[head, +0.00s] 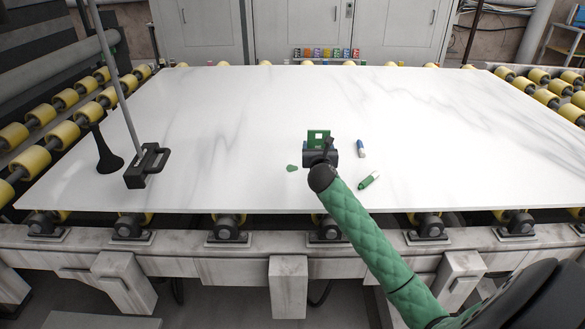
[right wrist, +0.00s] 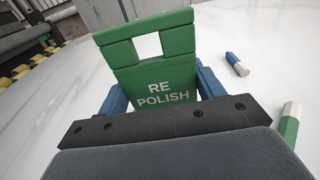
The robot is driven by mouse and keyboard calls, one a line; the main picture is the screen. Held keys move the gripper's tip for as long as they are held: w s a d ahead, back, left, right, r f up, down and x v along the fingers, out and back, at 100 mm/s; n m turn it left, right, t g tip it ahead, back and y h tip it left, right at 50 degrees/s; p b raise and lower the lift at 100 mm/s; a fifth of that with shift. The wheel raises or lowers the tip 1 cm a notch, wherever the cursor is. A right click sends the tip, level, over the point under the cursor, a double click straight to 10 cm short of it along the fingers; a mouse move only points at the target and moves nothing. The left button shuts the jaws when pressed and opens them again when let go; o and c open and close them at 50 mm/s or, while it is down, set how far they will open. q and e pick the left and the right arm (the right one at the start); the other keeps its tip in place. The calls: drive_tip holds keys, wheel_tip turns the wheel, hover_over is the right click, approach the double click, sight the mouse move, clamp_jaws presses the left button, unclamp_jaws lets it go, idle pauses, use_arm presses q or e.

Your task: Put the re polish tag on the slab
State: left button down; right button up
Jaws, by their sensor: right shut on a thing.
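The green re polish tag (head: 318,138) has a square cut-out and white lettering. In the right wrist view the tag (right wrist: 155,75) stands up between the two blue fingers of my right gripper (right wrist: 160,95), which is shut on it. In the head view my right gripper (head: 320,155) is over the front middle of the white veined slab (head: 240,110). The gripper hides the tag's lower part, so I cannot tell whether it touches the slab. My left gripper is not in view.
A blue marker (head: 361,148) and a green-and-white marker (head: 369,180) lie right of the gripper. A small green piece (head: 292,168) lies to its left. A black handled tool (head: 147,166) stands at the slab's left. Yellow rollers (head: 62,135) flank the slab. Its right half is mostly clear.

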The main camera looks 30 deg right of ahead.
drive_tip(key=w+a+f, duration=0.2)
drive_tip(key=w+a+f+p, duration=0.1)
drive_tip(key=w+a+f, duration=0.1)
drive_tip(key=w+a, duration=0.1)
drive_tip(key=w+a+f, duration=0.2)
drive_tip(key=w, duration=0.1)
drive_tip(key=shift+w+a+f, duration=0.1)
drive_tip(key=shift+a+f, duration=0.05)
drive_tip(key=shift+f, duration=0.1)
drive_tip(key=shift+a+f+p, duration=0.1)
drive_tip(key=shift+f+p, duration=0.3)
drive_tip(key=shift+f, duration=1.65)
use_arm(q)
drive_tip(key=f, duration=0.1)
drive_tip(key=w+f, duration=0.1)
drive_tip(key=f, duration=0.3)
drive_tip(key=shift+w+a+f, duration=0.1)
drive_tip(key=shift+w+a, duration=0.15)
use_arm(e)
drive_tip(key=shift+f, duration=0.1)
